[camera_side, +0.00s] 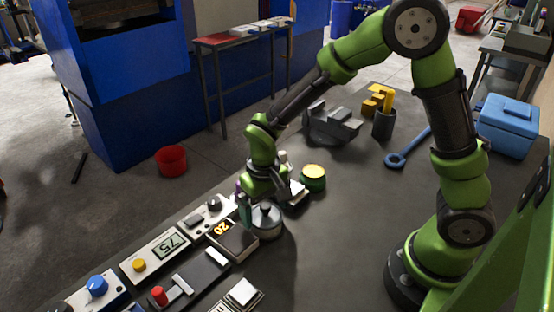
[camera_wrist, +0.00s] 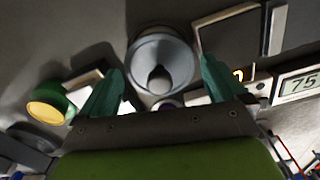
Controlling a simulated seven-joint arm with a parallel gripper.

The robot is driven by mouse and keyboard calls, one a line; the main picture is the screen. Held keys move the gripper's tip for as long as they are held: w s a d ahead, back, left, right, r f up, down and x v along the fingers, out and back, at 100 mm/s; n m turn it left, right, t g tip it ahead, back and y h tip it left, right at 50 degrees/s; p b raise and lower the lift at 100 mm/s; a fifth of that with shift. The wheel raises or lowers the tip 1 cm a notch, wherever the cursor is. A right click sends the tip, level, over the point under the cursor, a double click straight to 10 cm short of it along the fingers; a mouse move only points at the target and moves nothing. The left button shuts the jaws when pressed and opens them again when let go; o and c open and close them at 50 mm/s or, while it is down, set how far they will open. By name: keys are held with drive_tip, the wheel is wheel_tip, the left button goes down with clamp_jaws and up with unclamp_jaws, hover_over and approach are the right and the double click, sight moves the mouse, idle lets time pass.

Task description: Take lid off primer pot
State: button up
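A grey metal pot (camera_side: 268,229), which I take for the primer pot, stands on the dark bench in the side view. Its round grey lid (camera_side: 262,213) is on it, with a knob in the middle. In the wrist view the lid (camera_wrist: 143,56) and its dark cone-like knob (camera_wrist: 159,80) lie between my two green fingers. My gripper (camera_wrist: 160,66) is open, with a finger on each side and gaps to the knob. In the side view my gripper (camera_side: 252,210) is low at the pot and hides part of it. Whether a finger touches the lid I cannot tell.
A green tin with a yellow top (camera_side: 313,177) stands behind the pot, right of my gripper. A scale reading 20 (camera_side: 236,240) is close to the pot's left. A panel reading 75 (camera_side: 157,255) and other control boxes lie further left.

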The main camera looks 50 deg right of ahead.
drive_tip(key=c, duration=0.7)
drive_tip(key=shift+r, duration=0.45)
wheel_tip(320, 180, up, 3)
drive_tip(key=shift+s, duration=0.15)
approach(309, 242)
drive_tip(key=s+d+r, duration=0.1)
drive_tip(key=s+r, duration=0.1)
drive_tip(key=s, duration=0.2)
drive_tip(key=shift+w+a+f, duration=0.15)
drive_tip(key=shift+w+f, duration=0.55)
drive_tip(key=shift+f, duration=0.7)
drive_tip(key=shift+w+a+f, duration=0.2)
drive_tip(key=shift+w+f, duration=0.45)
drive_tip(key=shift+f, duration=0.8)
drive_tip(key=shift+w+a+f, duration=0.15)
drive_tip(key=shift+w+f, duration=0.55)
drive_tip(key=shift+f, duration=0.7)
